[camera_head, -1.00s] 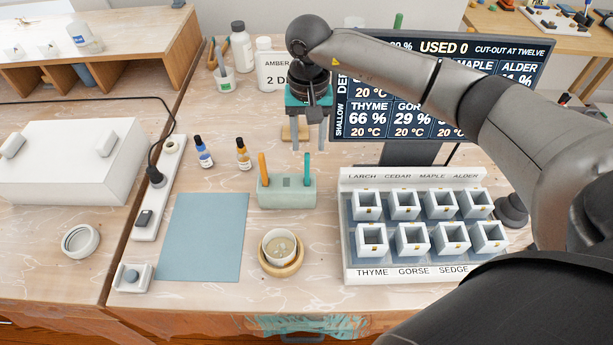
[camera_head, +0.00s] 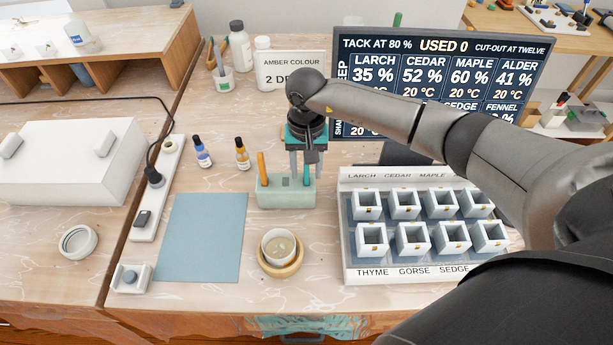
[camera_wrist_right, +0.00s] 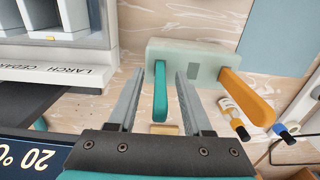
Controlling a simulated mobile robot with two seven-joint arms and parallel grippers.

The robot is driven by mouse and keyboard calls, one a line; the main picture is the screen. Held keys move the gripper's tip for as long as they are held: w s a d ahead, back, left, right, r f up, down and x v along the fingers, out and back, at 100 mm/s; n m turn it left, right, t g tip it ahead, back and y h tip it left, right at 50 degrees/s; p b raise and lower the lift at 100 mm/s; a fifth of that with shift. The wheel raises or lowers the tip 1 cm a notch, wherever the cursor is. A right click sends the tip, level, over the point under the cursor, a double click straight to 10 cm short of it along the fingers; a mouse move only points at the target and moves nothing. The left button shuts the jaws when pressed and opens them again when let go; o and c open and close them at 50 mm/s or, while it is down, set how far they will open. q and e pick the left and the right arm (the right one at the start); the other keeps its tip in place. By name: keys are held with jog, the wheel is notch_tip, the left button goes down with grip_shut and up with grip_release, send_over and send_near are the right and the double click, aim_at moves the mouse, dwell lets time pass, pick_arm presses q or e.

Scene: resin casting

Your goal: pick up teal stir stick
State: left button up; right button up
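The teal stir stick (camera_head: 306,173) stands upright in the right end of a pale green holder (camera_head: 286,194). It also shows in the right wrist view (camera_wrist_right: 160,92), between the two fingers of my right gripper (camera_wrist_right: 157,85). That gripper (camera_head: 307,170) is open, pointing down, with its fingers either side of the stick's upper part. I see a gap between the stick and each finger. An orange stir stick (camera_head: 262,166) stands in the holder's left end, outside the fingers. My left gripper is out of view.
A cup on a wooden coaster (camera_head: 282,262) stands in front of the holder. A rack of white moulds (camera_head: 349,272) stands to the right. Two dropper bottles (camera_head: 202,154) stand behind left. A blue mat (camera_head: 202,238) lies to the left.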

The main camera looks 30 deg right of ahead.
grip_shut()
dwell(0.3)
jog(key=shift+r, duration=0.1)
